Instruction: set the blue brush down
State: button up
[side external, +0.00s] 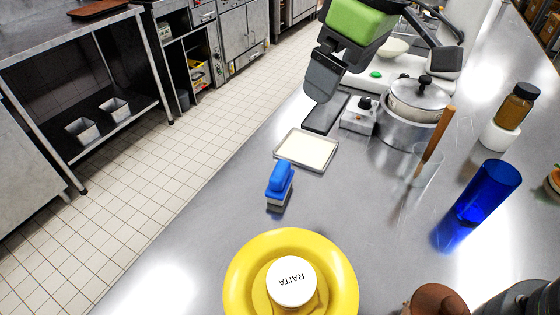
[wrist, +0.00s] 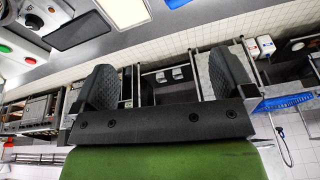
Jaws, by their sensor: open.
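The blue brush (side external: 281,177) stands on the steel counter in the side external view, its blue handle up and its pale base down. Nothing holds it. My gripper (side external: 324,80) is above and beyond the brush, clear of it. In the wrist view my gripper (wrist: 161,80) shows two dark fingers spread wide with nothing between them.
A shallow tray with a cream inside (side external: 306,149) lies just behind the brush. A yellow plate (side external: 240,283) with a white RAITA tub (side external: 291,283) is in front. A lidded pot (side external: 403,126), clear container (side external: 428,168) and blue cup (side external: 488,192) stand right. Counter left of the brush is clear.

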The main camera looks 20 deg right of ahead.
aim_at(280, 169)
jog(key=a+f+n, duration=0.1)
jog(key=a+f, duration=0.1)
jog(key=f, duration=0.3)
jog(key=a+f+n+g, duration=0.1)
jog(key=a+f, duration=0.2)
jog(key=f, duration=0.1)
jog(key=w+a+f+n, duration=0.1)
jog(key=a+f, duration=0.1)
jog(key=f, duration=0.3)
jog(key=shift+w+a+f+n+h, duration=0.1)
jog(key=shift+a+f+n+h, duration=0.05)
jog(key=shift+f+n+h, duration=0.2)
jog(key=shift+w+a+f, duration=0.1)
jog(key=shift+w+f, duration=0.05)
jog(key=shift+f, duration=0.85)
jog(key=shift+w+a+f, duration=0.1)
jog(key=shift+w+f, duration=0.1)
jog(key=shift+f, duration=0.85)
jog(key=shift+w+a+f, duration=0.1)
jog(key=shift+w+f, duration=0.05)
jog(key=shift+f, duration=0.85)
